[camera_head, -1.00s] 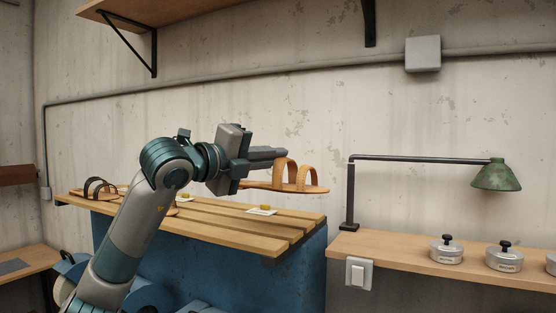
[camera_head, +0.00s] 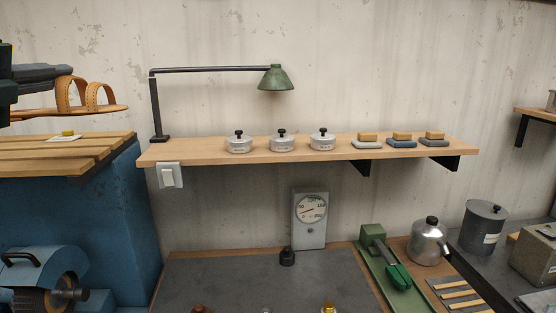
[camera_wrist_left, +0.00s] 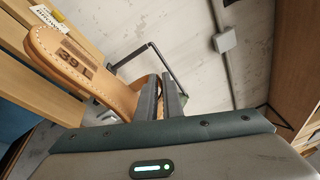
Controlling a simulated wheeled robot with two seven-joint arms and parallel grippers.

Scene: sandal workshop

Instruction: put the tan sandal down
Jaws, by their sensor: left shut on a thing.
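The tan sandal (camera_head: 97,92) is at the left edge of the head view, level, with its two straps up. My left gripper (camera_head: 62,72) is shut on it and holds it above the slatted wooden bench top (camera_head: 100,148), with a gap below the sole. In the left wrist view the sandal (camera_wrist_left: 72,68) shows its insole marked "39 L", and the gripper fingers (camera_wrist_left: 160,98) are at its strap. Most of the left arm is cut off in the head view. My right gripper is not in view.
A small yellow piece (camera_head: 68,132) on a white card lies on the slats below the sandal. A blue machine (camera_head: 45,280) is below the bench top.

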